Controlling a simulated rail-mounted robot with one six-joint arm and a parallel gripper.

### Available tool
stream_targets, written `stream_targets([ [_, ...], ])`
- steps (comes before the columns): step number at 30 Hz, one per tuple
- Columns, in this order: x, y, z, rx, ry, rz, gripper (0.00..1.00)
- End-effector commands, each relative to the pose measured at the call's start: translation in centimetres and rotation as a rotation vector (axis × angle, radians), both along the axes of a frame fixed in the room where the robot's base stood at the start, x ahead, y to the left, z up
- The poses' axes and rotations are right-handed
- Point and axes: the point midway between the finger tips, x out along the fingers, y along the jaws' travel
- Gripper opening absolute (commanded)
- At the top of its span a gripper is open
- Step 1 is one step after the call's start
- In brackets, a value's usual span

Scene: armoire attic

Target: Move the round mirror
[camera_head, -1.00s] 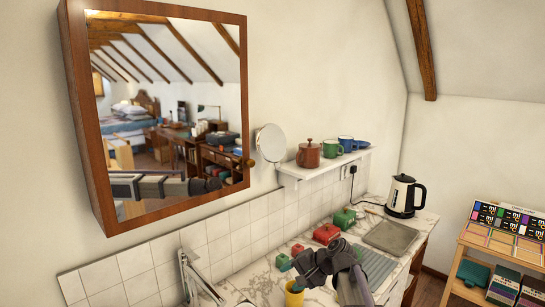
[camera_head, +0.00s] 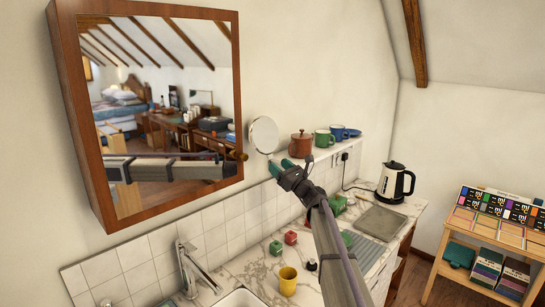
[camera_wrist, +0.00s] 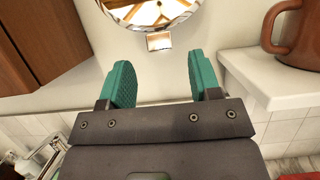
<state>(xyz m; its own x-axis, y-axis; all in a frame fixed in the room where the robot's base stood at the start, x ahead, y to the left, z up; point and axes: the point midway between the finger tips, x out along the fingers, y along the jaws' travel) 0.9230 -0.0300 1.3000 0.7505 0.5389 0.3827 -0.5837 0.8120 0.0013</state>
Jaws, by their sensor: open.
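The round mirror (camera_head: 264,135) is a small disc with a pale rim, on the wall beside the wooden mirror cabinet, at the left end of the shelf. My gripper (camera_head: 280,168) is raised just below it. In the wrist view, the round mirror's lower rim (camera_wrist: 150,22) and a small square tab (camera_wrist: 159,41) under it show at the top. The two teal fingers of my gripper (camera_wrist: 157,80) are apart with nothing between them, and the tab lies ahead of the gap. The mirror's upper part is cut off in the wrist view.
The wooden mirror cabinet (camera_head: 77,130) stands out from the wall at left. The white shelf (camera_wrist: 275,85) at right holds a brown pot (camera_head: 301,143), a green mug (camera_head: 324,138) and a blue mug (camera_head: 339,132). Below are a yellow cup (camera_head: 288,281) and a tap (camera_head: 188,268).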

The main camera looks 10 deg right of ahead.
Motion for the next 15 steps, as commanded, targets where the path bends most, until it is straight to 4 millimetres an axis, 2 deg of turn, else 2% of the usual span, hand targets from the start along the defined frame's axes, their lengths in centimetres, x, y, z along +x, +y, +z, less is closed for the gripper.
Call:
stream_targets([
  [1,1.2,0.6,1.0,0.000,0.000,0.002,0.57],
  [6,3.0,2.0,1.7,-0.001,-0.001,0.000,0.57],
  [13,3.1,2.2,1.6,-0.001,-0.001,0.000,0.57],
  [15,3.1,2.2,1.6,-0.001,-0.001,0.000,0.53],
])
